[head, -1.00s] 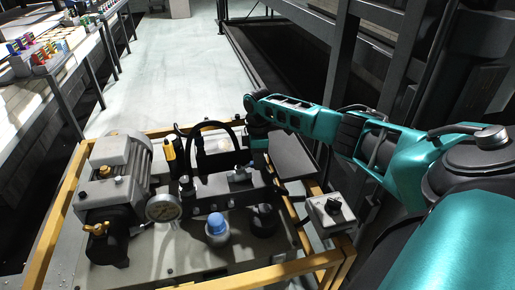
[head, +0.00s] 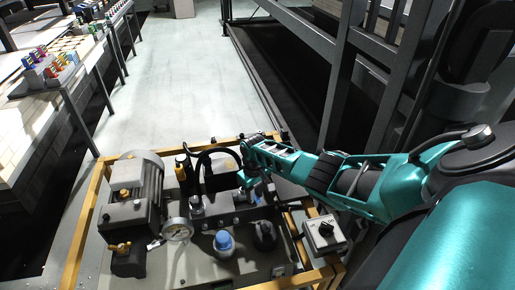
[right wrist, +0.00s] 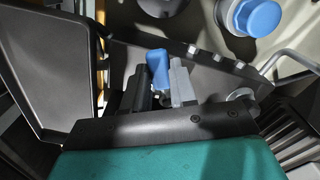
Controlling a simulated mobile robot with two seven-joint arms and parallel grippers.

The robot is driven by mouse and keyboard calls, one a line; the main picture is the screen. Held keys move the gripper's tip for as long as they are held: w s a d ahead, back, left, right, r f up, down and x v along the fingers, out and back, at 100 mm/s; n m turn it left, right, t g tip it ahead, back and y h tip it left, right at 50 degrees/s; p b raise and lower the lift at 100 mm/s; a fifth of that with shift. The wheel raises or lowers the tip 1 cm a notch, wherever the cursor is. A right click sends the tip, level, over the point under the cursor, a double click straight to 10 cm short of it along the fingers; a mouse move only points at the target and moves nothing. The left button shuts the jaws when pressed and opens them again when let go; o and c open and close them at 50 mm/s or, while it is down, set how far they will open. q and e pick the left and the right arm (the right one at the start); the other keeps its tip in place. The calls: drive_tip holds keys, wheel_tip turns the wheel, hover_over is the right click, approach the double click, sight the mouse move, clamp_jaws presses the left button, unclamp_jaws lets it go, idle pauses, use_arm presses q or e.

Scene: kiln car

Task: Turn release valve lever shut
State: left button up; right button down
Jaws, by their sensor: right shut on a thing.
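The release valve lever has a blue grip (right wrist: 157,66) and stands between my right gripper's fingers in the right wrist view. My right gripper (right wrist: 160,88) is shut on this lever, with a dark finger on the left and a grey one on the right. In the head view my right gripper (head: 250,187) is down at the right end of the dark valve block (head: 224,218), and the lever is mostly hidden there. How far the lever is turned cannot be told. My left gripper is not in view.
The power unit carries a motor (head: 133,193), a pressure gauge (head: 178,230), a blue cap (head: 224,243), a black hose loop (head: 215,155) and a switch box (head: 324,234). A yellow frame (head: 84,220) surrounds it. A dark steel rack stands at the right.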

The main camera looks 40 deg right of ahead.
drive_tip(key=shift+a+r+m+p, duration=0.1)
drive_tip(key=shift+a+m+p, duration=0.25)
drive_tip(key=shift+a+m, duration=0.4)
drive_tip(key=shift+w+a+m+p, duration=0.2)
drive_tip(key=shift+a+m, duration=0.15)
drive_tip(key=shift+m, duration=0.65)
drive_tip(key=shift+w+a+m+p, duration=0.2)
drive_tip(key=shift+a+m, duration=0.1)
drive_tip(key=shift+m, duration=0.65)
drive_tip(key=c, duration=0.9)
unclamp_jaws()
